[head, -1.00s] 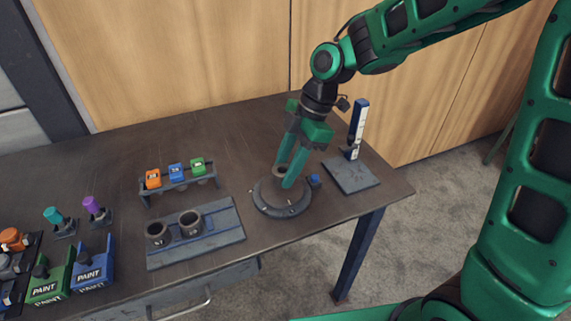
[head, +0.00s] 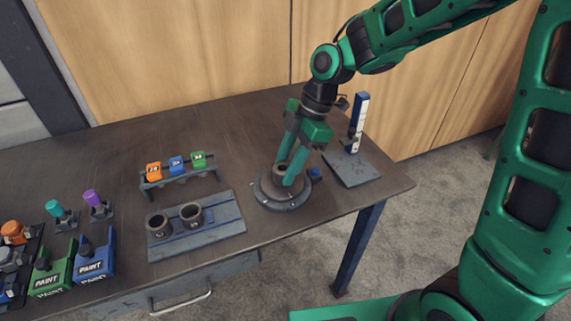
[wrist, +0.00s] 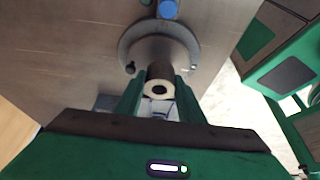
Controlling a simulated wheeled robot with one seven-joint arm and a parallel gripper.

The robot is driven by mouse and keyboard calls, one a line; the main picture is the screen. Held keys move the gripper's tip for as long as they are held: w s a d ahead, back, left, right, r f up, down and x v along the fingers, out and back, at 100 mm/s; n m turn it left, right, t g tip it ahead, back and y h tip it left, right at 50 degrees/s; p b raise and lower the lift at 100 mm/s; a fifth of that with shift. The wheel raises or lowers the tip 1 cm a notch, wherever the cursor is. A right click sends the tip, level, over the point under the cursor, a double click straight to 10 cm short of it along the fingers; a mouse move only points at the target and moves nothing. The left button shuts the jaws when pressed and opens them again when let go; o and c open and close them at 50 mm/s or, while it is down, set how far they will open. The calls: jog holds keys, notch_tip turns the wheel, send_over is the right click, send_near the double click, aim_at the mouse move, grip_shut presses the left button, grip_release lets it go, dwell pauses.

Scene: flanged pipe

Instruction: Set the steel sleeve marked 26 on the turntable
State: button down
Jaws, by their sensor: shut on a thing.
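The turntable (head: 286,202) is a round dark grey disc near the right end of the table; it also shows in the wrist view (wrist: 186,45). My gripper (head: 291,176) points down over its middle and is shut on a steel sleeve (wrist: 158,89). In the wrist view the sleeve is a short tube with a pale ring end between my fingertips (wrist: 158,97), in front of the turntable's centre. I cannot read a number on it. Whether it touches the turntable is hard to tell. Two other dark sleeves stand on the grey rack board, a left one (head: 158,226) and a right one (head: 191,215).
A small rack with orange, blue and green tagged pieces (head: 177,165) stands behind the board (head: 215,232). A blue and white upright gauge (head: 357,125) stands right of the turntable. Paint boxes (head: 93,262) and coloured-topped tools sit at the left. The back middle of the table is clear.

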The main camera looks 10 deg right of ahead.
jog(key=shift+f, duration=0.4)
dwell(0.4)
jog(key=c, duration=1.1)
grip_release()
jog(key=shift+w+r, duration=0.1)
jog(key=shift+o, duration=0.8)
jog(key=shift+w+r, duration=0.1)
jog(key=shift+r, duration=0.75)
jog(key=shift+o, duration=0.2)
jog(key=shift+s+r, duration=0.2)
jog(key=shift+r, duration=2.35)
